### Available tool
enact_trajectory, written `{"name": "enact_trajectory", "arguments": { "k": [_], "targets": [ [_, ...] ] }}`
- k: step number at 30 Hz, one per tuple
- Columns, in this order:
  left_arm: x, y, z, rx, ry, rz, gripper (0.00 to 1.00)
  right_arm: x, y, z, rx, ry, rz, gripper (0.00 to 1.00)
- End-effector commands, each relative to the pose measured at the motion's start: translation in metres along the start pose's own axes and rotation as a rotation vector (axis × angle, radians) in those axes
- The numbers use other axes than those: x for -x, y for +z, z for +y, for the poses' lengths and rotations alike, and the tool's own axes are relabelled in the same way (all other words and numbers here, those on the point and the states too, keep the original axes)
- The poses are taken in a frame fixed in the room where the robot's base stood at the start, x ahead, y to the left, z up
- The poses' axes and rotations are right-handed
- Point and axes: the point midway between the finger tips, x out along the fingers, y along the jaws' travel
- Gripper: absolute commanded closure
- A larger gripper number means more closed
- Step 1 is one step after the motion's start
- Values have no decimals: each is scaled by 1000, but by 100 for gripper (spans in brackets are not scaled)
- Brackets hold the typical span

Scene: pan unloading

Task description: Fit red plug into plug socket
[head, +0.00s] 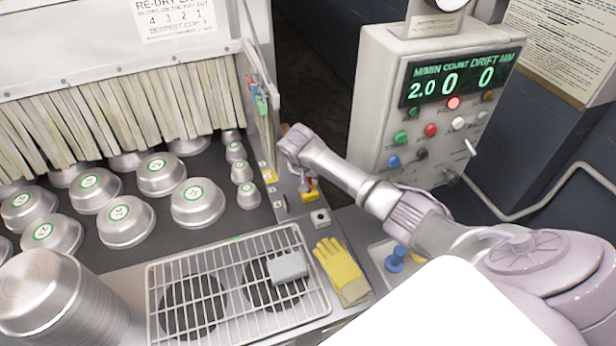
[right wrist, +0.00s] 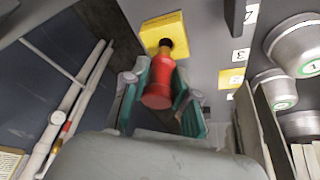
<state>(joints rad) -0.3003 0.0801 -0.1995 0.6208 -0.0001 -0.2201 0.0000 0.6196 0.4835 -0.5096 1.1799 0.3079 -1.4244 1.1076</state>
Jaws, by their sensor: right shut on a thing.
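The red plug (right wrist: 157,88) is held between the green-padded fingers of my right gripper (right wrist: 160,97) in the right wrist view. Its narrow dark tip points at a yellow plate (right wrist: 178,27), which looks like the socket's face. The tip overlaps the plate's lower edge; I cannot tell whether it touches or enters it. In the head view my right gripper (head: 306,184) is small and partly hidden by its wrist, just above the yellow socket block (head: 311,197) on the grey side panel. My left gripper is not in view.
Metal pans (head: 198,203) stand left of the panel. In front lie a wire rack (head: 235,318) with a grey block (head: 287,267), and yellow gloves (head: 340,268). A control box (head: 373,110) with a lit display stands right, behind my arm. A blue knob-like piece (head: 396,258) sits in a tray.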

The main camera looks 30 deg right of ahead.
Motion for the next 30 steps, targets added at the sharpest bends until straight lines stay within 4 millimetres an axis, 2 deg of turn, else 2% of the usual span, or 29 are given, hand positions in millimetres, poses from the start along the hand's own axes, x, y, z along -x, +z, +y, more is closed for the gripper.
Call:
{"name": "enact_trajectory", "arguments": {
  "k": [30],
  "targets": [
    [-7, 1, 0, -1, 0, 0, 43, -14, 6, 0, 1, 0, 0, 100]
  ]
}}
